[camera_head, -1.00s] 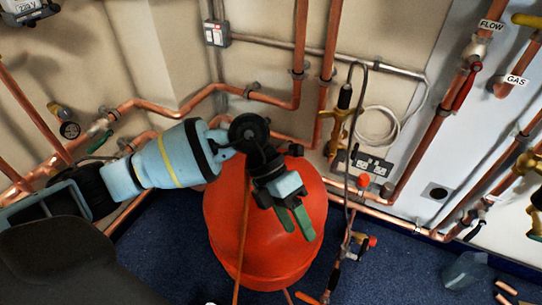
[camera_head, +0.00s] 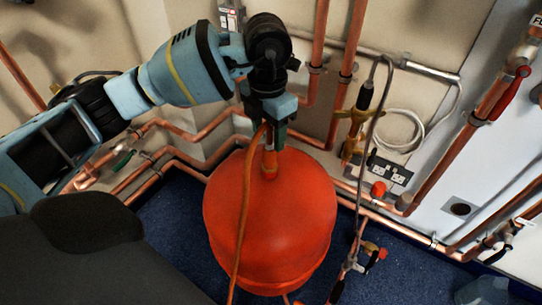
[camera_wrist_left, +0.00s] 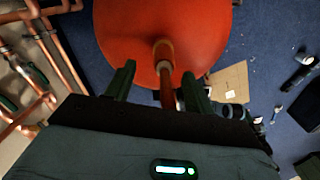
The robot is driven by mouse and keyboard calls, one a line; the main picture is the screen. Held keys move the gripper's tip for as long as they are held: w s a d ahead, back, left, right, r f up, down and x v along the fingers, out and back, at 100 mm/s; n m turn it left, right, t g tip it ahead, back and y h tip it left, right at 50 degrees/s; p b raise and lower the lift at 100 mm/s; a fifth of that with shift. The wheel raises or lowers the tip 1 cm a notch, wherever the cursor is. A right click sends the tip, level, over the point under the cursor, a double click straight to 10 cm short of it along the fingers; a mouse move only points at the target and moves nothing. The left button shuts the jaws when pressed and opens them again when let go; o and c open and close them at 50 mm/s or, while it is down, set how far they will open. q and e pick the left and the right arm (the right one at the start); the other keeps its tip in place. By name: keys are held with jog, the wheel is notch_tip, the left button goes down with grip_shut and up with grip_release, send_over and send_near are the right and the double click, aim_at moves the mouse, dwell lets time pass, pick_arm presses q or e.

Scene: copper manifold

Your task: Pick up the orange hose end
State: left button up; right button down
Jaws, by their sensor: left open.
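The orange hose (camera_head: 245,205) runs up over the front of the red rounded cylinder (camera_head: 290,225). Its end (camera_head: 269,160), with an orange-copper fitting, is at the cylinder's top, just under my left gripper (camera_head: 268,142). In the left wrist view the hose end (camera_wrist_left: 163,52) lies between the lines of the two dark green fingers, a little beyond their tips. My left gripper (camera_wrist_left: 158,80) is open, one finger on each side of the hose, with a gap on both sides. Whether anything touches is not clear. My right gripper is not in view.
Copper pipes (camera_head: 185,135) run along the wall behind. A grey hose with a brass valve (camera_head: 355,130) hangs right of the cylinder, near a socket (camera_head: 390,170). Blue carpet (camera_head: 175,225) is clear left of the cylinder. A cardboard piece (camera_wrist_left: 229,83) lies on the floor.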

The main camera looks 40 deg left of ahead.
aim_at(270, 156)
pick_arm(q)
notch_tip(270, 156, down, 2)
jog(key=shift+f, duration=0.1)
jog(key=shift+d+f+b, duration=0.15)
jog(key=shift+f+b, duration=0.45)
jog(key=shift+f, duration=0.75)
jog(key=shift+d+f+b, duration=0.15)
jog(key=shift+f+b, duration=0.45)
jog(key=shift+f, duration=0.7)
jog(key=shift+r, duration=0.1)
jog(key=c, duration=1.1)
